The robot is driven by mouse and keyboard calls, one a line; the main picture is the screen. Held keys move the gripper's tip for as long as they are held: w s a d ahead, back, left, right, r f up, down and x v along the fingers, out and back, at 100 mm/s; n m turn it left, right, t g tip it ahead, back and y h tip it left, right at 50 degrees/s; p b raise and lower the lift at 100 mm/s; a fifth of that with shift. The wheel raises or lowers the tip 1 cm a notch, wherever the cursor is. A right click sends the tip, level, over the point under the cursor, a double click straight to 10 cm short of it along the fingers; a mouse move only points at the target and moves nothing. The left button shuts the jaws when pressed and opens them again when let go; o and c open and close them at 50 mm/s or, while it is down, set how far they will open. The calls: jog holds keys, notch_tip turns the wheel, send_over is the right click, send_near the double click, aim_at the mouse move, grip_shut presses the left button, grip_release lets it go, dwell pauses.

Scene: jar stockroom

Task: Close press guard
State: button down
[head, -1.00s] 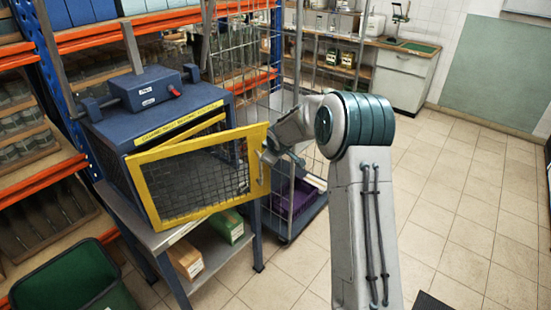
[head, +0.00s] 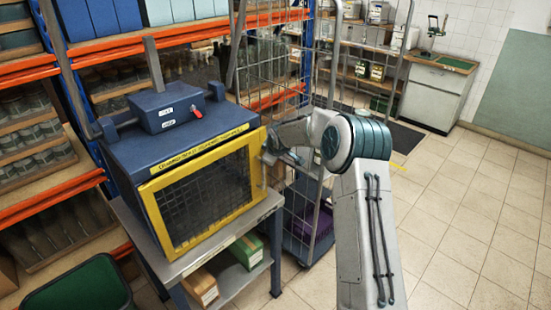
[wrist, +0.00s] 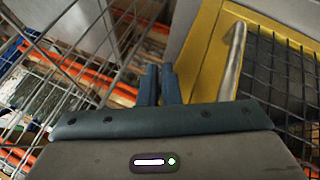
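The press (head: 150,150) is a blue box with a yellow-framed mesh guard (head: 207,190) on its front, standing on a grey table. The guard lies across the front opening and looks flush with the body; I cannot tell whether a small gap is left. A grey bar handle (head: 264,172) sits on its right side and also shows in the wrist view (wrist: 233,60). My gripper (head: 268,154) is at the guard's right edge. In the wrist view its two blue fingers (wrist: 162,84) are together and empty, left of the handle and apart from it.
A wire cage trolley (head: 305,205) with a purple crate stands close right of the press. Orange-beamed shelving (head: 50,195) rises behind and left. A green bin (head: 75,290) is at lower left. Tiled floor (head: 470,220) is clear on the right.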

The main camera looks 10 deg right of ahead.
jog(key=shift+w+a+r, duration=0.15)
jog(key=shift+a+r, duration=0.1)
jog(key=shift+a, duration=0.2)
jog(key=s+d+r+b, duration=0.3)
jog(key=s+d+r, duration=0.2)
jog(key=d+r, duration=0.35)
jog(key=s+a+r+m+g+h, duration=0.1)
jog(key=s+r+m, duration=0.15)
jog(key=s, duration=0.85)
jog(key=s+a+r+m+g+h, duration=0.15)
jog(key=s+r, duration=0.25)
jog(key=s, duration=0.8)
jog(key=s+f+m, duration=0.1)
jog(key=s+m, duration=0.2)
jog(key=s, duration=0.8)
jog(key=s+f+m+g+y, duration=0.1)
jog(key=s+m, duration=0.3)
jog(key=s, duration=0.8)
jog(key=shift+f, duration=0.5)
